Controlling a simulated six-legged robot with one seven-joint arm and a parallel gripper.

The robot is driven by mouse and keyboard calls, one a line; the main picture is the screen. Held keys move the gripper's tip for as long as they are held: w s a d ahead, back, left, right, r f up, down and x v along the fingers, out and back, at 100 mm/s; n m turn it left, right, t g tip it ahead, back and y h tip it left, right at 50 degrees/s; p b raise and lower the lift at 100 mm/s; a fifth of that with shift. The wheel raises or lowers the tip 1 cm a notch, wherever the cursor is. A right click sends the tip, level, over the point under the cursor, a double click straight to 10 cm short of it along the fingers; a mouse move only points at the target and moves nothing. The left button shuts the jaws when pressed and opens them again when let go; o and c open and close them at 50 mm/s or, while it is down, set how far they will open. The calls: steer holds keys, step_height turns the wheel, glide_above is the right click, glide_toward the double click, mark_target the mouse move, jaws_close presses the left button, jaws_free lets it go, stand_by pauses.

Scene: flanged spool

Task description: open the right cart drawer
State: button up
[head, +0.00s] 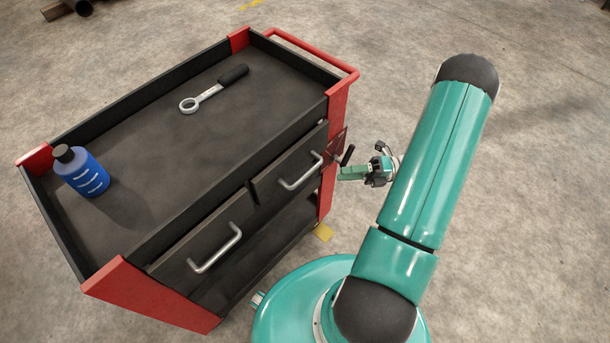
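The right cart drawer (277,174) is a dark front with a pale bar handle (301,172), on the cart's near side. It looks closed, about in line with the left drawer (207,234), which has a similar handle (215,249). My gripper (342,157) is just right of the right drawer, by the cart's red corner post, and points left towards the cart. It appears apart from the handle, with nothing seen in it.
The cart's dark top (150,150) holds a blue bottle (82,171) at left and a ring-ended wrench (213,89) towards the back. A red push rail (310,52) is at the right end. Concrete floor is open in front and right.

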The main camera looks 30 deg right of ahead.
mark_target(305, 175)
steer(key=w+a+m, duration=0.1)
steer(key=a, duration=0.2)
steer(key=w+a+t, duration=0.1)
steer(key=w+a, duration=0.1)
steer(key=a, duration=0.2)
steer(key=w+a+m+t, duration=0.1)
steer(key=w+a, duration=0.1)
steer(key=a, duration=0.2)
steer(key=shift+a+f+m, duration=0.1)
steer(key=shift+f+m, duration=0.1)
steer(key=shift+m, duration=0.1)
jaws_close()
